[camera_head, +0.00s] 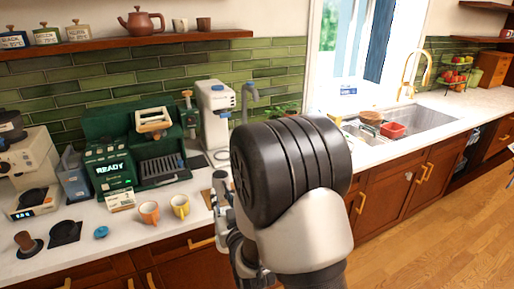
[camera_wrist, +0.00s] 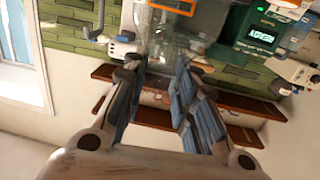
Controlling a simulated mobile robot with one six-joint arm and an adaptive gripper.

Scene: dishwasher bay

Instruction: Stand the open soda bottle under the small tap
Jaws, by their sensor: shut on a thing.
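My gripper (camera_wrist: 158,76) is shut on a clear, see-through thing (camera_wrist: 162,48) that looks like the soda bottle. It shows faintly between and beyond the fingers in the wrist view, and its mouth and base are hard to make out. In the head view my arm hides the bottle and most of the gripper. The small tap (camera_head: 248,98) is a grey curved spout with a blue top. It stands at the back of the counter, right of a white dispenser (camera_head: 217,112). My gripper is in front of them, and the bottle appears apart from the tap.
A green coffee machine (camera_head: 132,140) stands left of the dispenser. An orange cup (camera_head: 149,212) and a yellow cup (camera_head: 180,206) stand before it. A steel sink (camera_head: 430,118) with a gold faucet (camera_head: 415,65) is to the right. A wooden shelf (camera_head: 120,44) runs above.

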